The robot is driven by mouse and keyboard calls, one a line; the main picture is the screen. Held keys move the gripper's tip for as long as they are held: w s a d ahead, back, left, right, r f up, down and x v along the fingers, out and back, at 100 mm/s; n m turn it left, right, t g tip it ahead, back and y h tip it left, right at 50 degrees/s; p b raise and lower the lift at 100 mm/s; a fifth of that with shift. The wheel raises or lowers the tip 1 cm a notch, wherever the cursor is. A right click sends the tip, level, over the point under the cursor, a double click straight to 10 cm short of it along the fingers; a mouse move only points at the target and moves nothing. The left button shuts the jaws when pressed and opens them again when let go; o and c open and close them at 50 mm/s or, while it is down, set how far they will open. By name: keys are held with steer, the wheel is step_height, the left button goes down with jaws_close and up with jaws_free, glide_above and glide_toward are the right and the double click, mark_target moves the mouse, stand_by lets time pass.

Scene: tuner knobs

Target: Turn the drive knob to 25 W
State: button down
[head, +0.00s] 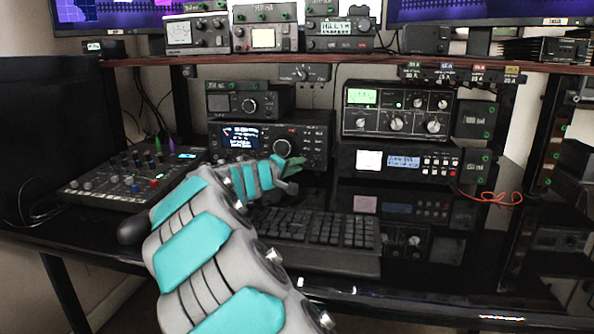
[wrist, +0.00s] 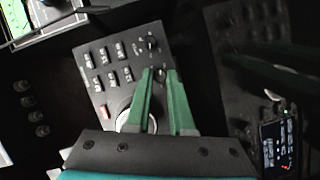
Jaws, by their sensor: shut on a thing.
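The black transceiver (head: 232,153) with a lit display and a large tuning dial (head: 282,147) stands on the desk, left of centre. In the wrist view its front panel (wrist: 95,48) appears tilted, with rows of buttons, the large dial (wrist: 124,121) partly hidden by a finger, and a small knob (wrist: 150,42) above the fingertips. My gripper (head: 297,164) is at the panel's lower right; its green fingers (wrist: 161,73) are closed around another small knob (wrist: 160,75), mostly hidden between the tips. Its label and setting cannot be read.
A keyboard (head: 315,228) lies below my forearm. A mixer (head: 130,180) stands at left. A shelf (head: 330,60) with more radios runs above.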

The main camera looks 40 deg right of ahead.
steer(key=shift+f+n+b, duration=0.15)
steer(key=shift+n+b, duration=0.15)
steer(key=shift+n, duration=0.3)
steer(key=shift+h, duration=0.3)
steer(key=c, duration=0.8)
jaws_free()
steer(key=shift+b+v, duration=0.35)
steer(key=shift+v, duration=3.55)
